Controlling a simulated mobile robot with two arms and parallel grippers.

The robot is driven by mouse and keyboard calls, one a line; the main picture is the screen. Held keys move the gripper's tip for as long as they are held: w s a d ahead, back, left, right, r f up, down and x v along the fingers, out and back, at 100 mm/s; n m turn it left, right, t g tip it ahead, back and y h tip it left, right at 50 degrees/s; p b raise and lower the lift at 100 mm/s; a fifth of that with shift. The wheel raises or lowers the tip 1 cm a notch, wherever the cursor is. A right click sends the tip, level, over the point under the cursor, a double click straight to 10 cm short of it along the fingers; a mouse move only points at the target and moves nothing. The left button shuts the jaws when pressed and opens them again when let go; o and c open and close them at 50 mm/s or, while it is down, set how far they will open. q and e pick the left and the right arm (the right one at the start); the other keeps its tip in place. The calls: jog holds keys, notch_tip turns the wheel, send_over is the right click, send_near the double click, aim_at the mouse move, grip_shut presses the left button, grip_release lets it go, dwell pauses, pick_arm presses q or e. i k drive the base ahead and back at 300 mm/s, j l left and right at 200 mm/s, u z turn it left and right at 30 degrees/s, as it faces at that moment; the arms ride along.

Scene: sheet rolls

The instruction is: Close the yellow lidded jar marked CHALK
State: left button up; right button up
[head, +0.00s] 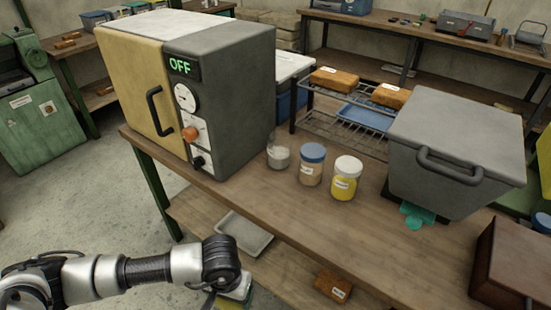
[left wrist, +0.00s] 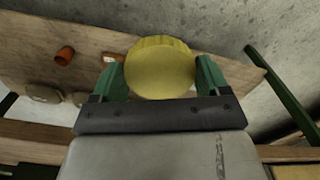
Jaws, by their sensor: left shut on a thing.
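My left gripper (left wrist: 160,82) is shut on a round yellow lid (left wrist: 160,66), with its green fingers on either side of the rim. In the head view my left gripper (head: 236,288) is low at the front, off the bench's near edge, and the lid is mostly hidden there. A clear jar (head: 278,156) with whitish contents stands on the bench beside the oven and appears to have no lid. I cannot read a CHALK label on it. My right gripper is out of view.
Right of the clear jar stand a blue-lidded jar (head: 312,165) and a white-lidded jar with yellow contents (head: 345,178). The oven (head: 235,95), marked OFF, stands left of them. A grey lidded box (head: 460,140) stands right. A tray (head: 245,233) lies on the lower shelf.

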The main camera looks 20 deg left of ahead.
aim_at(279, 142)
jog(key=j+z, duration=0.2)
jog(key=j, duration=2.95)
jog(key=k, duration=0.05)
